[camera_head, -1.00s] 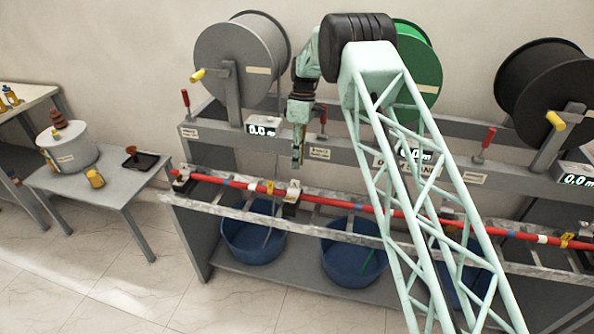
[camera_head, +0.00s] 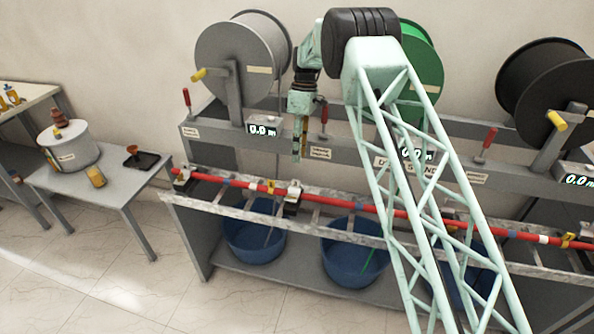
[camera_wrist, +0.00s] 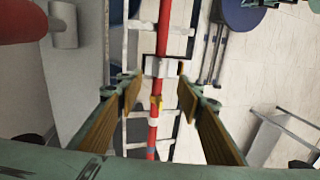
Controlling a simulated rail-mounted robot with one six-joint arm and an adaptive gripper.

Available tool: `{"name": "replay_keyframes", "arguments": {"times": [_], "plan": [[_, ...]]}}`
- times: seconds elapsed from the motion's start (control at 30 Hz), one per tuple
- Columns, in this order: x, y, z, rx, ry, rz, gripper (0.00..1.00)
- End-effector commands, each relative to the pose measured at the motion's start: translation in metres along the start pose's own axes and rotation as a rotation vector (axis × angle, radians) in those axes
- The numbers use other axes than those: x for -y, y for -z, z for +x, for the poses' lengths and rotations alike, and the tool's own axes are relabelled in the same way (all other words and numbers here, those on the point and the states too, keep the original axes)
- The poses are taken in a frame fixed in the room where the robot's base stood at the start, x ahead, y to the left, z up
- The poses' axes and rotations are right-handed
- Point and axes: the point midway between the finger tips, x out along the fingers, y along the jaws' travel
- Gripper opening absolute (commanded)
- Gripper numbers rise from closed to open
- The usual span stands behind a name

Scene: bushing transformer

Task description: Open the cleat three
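My gripper (camera_head: 300,156) hangs above the red rod (camera_head: 237,183), in front of the grey reel. It points down with its fingers apart and empty. In the wrist view my gripper (camera_wrist: 157,92) straddles the line of the red rod (camera_wrist: 152,135), and a pale block-like cleat (camera_wrist: 162,67) shows between the fingertips. This appears to be the cleat (camera_head: 294,193) below my gripper in the head view. Another cleat (camera_head: 181,176) sits at the rod's left end. Cleat numbers are not readable. I see no contact with the cleat.
The grey reel (camera_head: 238,60), green reel (camera_head: 424,62) and black reel (camera_head: 548,88) stand behind the rod. Upright red-handled levers (camera_head: 187,100) rise from the back beam. Blue tubs (camera_head: 255,235) sit below. A small table (camera_head: 110,187) stands left, with bare floor before it.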

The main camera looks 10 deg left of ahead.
Motion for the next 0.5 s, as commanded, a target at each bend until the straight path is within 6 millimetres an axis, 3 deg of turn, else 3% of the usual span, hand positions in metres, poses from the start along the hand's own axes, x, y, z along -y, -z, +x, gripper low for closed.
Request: {"name": "replay_keyframes", "arguments": {"times": [0.5], "plan": [[0.0085,0.0021,-0.0033,-0.011,-0.073,0.41,0.34]]}}
